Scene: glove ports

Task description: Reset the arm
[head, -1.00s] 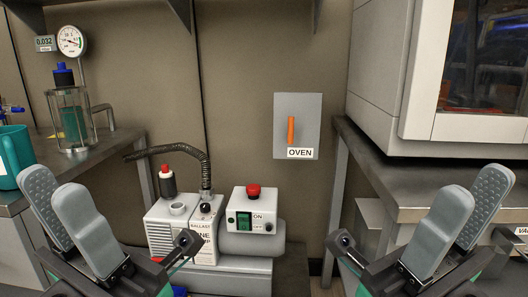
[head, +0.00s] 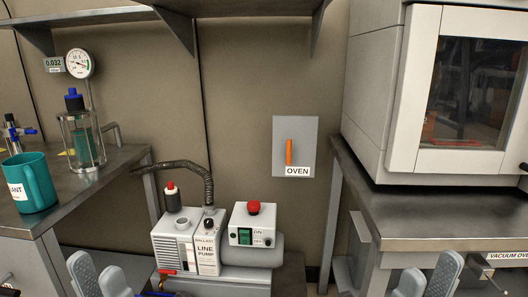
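My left gripper (head: 98,277) shows at the bottom left of the head view. Its two grey fingers are apart with nothing between them. My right gripper (head: 426,277) shows at the bottom right, also with its fingers apart and empty. Only the finger ends are in the picture; the rest of both grippers is cut off by the lower edge. Both appear clear of the benches and the pump.
A line pump (head: 206,252) with a red button (head: 253,207) stands low between the grippers. An oven switch (head: 289,152) is on the wall. A teal mug (head: 34,184) and glass trap (head: 83,142) stand on the left bench, an oven (head: 388,100) on the right.

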